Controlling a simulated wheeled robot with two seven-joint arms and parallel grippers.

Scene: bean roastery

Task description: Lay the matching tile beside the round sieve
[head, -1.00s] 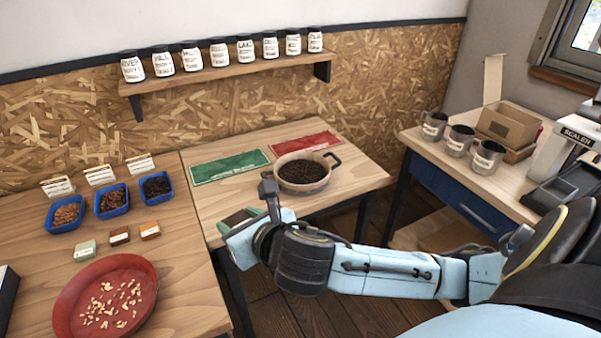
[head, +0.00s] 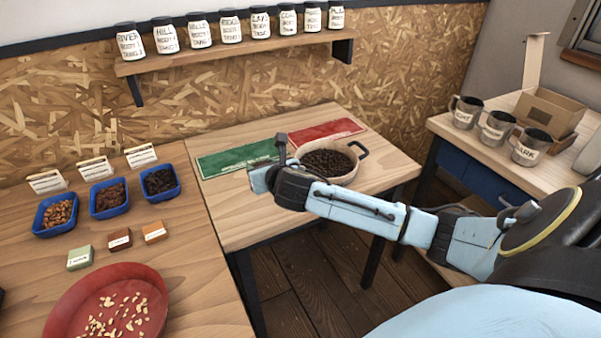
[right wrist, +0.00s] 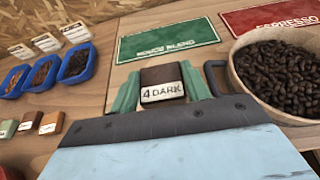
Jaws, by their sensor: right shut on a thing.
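The round sieve (head: 345,176), full of dark beans, stands on the middle table by the front of a red mat (head: 318,131). It also shows at the right of the right wrist view (right wrist: 240,85). My right gripper (head: 260,178) is left of the sieve, in front of the green mat (head: 236,159). In the right wrist view, its fingers (right wrist: 161,88) are shut on a dark brown tile (right wrist: 161,76) labelled "4 DARK". The tile is hidden in the head view; I cannot tell whether it touches the table. My left gripper is not in view.
Green (head: 80,257), brown (head: 119,239) and orange (head: 154,231) tiles lie on the left table near blue bean trays (head: 109,210) and a red dish (head: 62,310). Labelled mugs (head: 530,150) stand on the right table. Jars (head: 198,34) line the wall shelf.

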